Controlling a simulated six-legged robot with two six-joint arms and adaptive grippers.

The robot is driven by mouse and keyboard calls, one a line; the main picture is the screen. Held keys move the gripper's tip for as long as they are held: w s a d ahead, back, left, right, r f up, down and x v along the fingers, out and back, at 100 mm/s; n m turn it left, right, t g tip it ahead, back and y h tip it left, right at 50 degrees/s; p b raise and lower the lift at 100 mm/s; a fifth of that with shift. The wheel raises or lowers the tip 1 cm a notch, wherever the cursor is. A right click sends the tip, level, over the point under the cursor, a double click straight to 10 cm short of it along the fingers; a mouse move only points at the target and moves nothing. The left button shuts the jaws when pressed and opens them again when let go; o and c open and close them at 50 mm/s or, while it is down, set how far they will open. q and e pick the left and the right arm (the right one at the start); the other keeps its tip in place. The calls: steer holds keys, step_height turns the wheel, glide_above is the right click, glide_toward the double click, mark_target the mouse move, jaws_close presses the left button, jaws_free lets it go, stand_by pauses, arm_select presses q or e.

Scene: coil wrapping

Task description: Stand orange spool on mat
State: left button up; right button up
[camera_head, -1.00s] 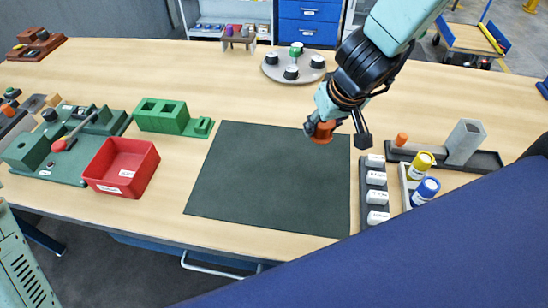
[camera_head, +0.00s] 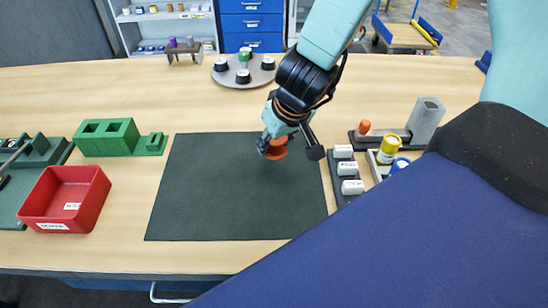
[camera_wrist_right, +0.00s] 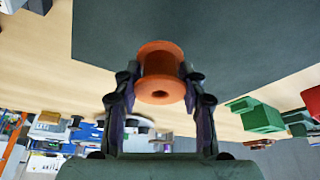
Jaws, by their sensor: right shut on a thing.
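The orange spool (camera_head: 276,148) is between the fingers of my right gripper (camera_head: 292,150), over the right back part of the dark green mat (camera_head: 230,200). In the right wrist view the spool (camera_wrist_right: 160,66) sits between both fingers of the gripper (camera_wrist_right: 159,85), its flange with a central hole facing the camera. The mat (camera_wrist_right: 210,35) shows beyond it. I cannot tell whether the spool touches the mat. My left gripper is not in view.
A row of white-topped blocks (camera_head: 347,168) stands right of the mat, with a yellow-capped bottle (camera_head: 388,150) beyond. A red bin (camera_head: 65,196) and green block (camera_head: 106,136) stand left. A round tray (camera_head: 243,72) is behind. The mat's middle is clear.

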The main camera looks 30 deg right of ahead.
mark_target(277, 163)
steer(key=shift+d+f, duration=0.25)
steer(key=shift+f, duration=0.05)
step_height(277, 163, down, 3)
steer(key=b, duration=0.2)
steer(key=shift+r+b, duration=0.2)
steer(key=shift+b, duration=0.15)
steer(key=shift+w+a+f+b, duration=0.1)
steer(key=shift+a+f+b, duration=0.2)
steer(key=shift+d, duration=0.4)
steer(key=shift+f, duration=0.1)
steer(key=o, duration=0.7)
steer(key=shift+a, duration=0.2)
steer(key=shift+o, duration=0.8)
steer(key=shift+a, duration=0.1)
steer(key=shift+o, duration=1.4)
steer(key=shift+d, duration=0.2)
